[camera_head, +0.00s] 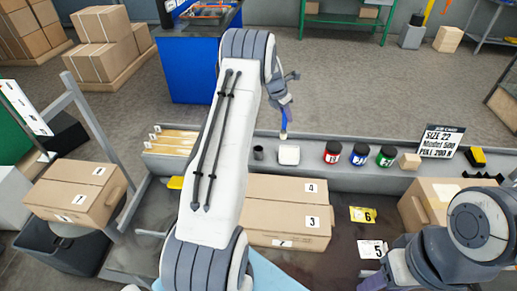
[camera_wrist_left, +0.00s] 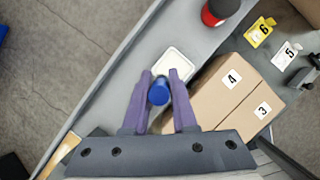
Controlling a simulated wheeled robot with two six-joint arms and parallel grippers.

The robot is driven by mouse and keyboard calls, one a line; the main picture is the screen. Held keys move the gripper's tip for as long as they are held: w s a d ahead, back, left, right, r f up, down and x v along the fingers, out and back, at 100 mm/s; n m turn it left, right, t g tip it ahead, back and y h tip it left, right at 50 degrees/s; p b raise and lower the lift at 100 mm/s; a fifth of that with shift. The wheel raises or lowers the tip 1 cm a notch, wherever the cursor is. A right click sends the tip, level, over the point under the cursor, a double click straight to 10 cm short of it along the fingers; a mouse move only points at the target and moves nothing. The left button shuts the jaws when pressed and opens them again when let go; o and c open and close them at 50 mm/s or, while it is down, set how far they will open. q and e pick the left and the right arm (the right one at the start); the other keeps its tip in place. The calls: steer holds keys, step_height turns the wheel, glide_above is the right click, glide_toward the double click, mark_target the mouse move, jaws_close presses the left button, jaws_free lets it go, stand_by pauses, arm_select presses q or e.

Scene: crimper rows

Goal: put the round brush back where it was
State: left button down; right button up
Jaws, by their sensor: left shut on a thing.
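My left gripper (camera_head: 287,104) is shut on the round brush (camera_head: 284,123), which has a blue handle. The brush hangs upright with its pale tip down, above the grey ledge near a white square dish (camera_head: 289,155). In the left wrist view the brush (camera_wrist_left: 158,92) shows end-on between the purple fingers, with the white dish (camera_wrist_left: 174,64) just beyond it. A small dark cup (camera_head: 258,153) stands on the ledge left of the dish. My right arm is at the lower right; its fingers are too unclear to judge.
Red (camera_head: 332,152), blue (camera_head: 359,154) and green (camera_head: 386,156) jars stand on the ledge right of the dish, then a wooden block (camera_head: 410,161) and a sign (camera_head: 441,140). Numbered cardboard boxes (camera_head: 270,238) lie in front of the ledge. Yellow card 6 (camera_head: 363,214) lies to their right.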

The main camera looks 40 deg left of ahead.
arm_select(q)
steer(key=s+a+f+p, duration=0.3)
steer(key=s+a+f, duration=0.3)
steer(key=f, duration=0.4)
steer(key=shift+s+a, duration=0.25)
steer(key=shift+a, duration=0.65)
steer(key=shift+f, duration=0.15)
steer(key=c, duration=0.7)
jaws_free()
